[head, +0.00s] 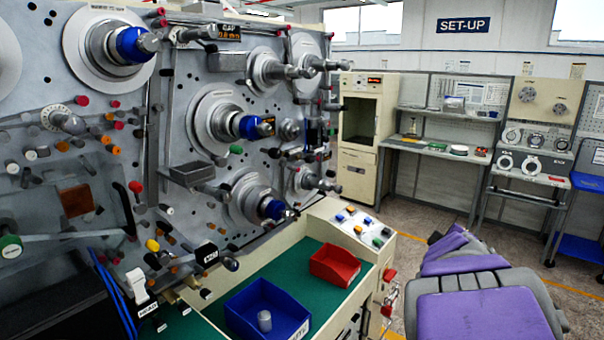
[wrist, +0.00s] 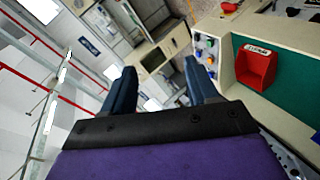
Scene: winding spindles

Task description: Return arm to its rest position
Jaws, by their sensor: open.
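My arm (head: 485,305), purple and grey, shows at the lower right of the head view, held over the floor to the right of the machine's bench. In the wrist view my gripper (wrist: 159,70) has its two dark blue fingers wide apart, with nothing between them. In the head view its fingers are mostly hidden by my arm. The gripper is clear of the bench and touches nothing that I can see.
The winding machine (head: 180,90) with its spindles fills the left. A red bin (head: 335,263) and a blue bin (head: 268,312) sit on the green bench mat (head: 290,268). A control panel (head: 362,228) is near my arm. A cabinet (head: 365,125) and workbenches (head: 437,150) stand behind.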

